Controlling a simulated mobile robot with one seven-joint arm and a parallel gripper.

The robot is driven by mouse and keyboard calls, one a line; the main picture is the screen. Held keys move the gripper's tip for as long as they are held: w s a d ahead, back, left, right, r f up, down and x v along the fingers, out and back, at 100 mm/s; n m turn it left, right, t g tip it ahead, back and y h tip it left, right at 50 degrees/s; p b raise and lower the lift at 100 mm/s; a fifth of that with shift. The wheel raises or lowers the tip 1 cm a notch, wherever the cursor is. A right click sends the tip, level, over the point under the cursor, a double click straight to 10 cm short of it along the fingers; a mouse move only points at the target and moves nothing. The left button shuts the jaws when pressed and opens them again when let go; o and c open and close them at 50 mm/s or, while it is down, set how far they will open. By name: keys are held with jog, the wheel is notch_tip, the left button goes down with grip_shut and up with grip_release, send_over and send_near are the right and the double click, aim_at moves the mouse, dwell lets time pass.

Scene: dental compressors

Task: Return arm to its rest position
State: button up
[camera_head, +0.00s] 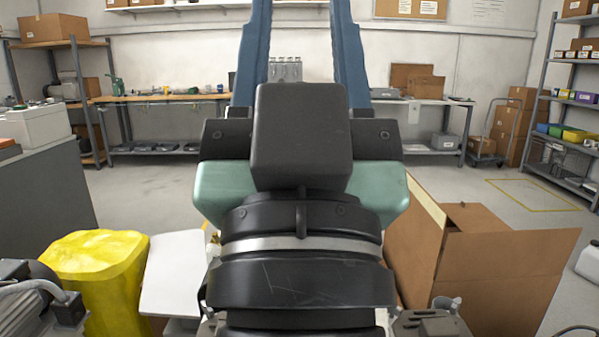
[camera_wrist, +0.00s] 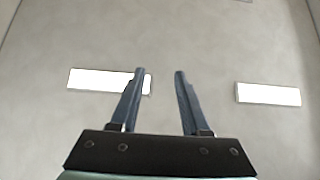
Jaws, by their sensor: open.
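My gripper (camera_head: 301,30) rises up the middle of the head view, close to the camera, with two blue fingers spread apart and cut off at the top edge. In the wrist view my gripper (camera_wrist: 159,72) shows both blue fingers with a clear gap and nothing between them. Behind them is only a pale ceiling with two bright lamps, so the gripper points upward. The black wrist and green housing of my arm hide the middle of the head view.
A yellow bag-like container (camera_head: 95,275) and a white panel (camera_head: 175,275) stand at lower left. An open cardboard box (camera_head: 510,270) stands at lower right. A grey cabinet (camera_head: 45,200) is at left, shelves (camera_head: 550,85) at right. A workbench (camera_head: 160,98) lines the back wall; floor before it is clear.

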notch_tip(320, 180, up, 32)
jog(key=s+p, duration=0.1)
jog(key=p, duration=3)
jog(key=shift+s+t, duration=0.3)
jog(key=shift+a, duration=0.1)
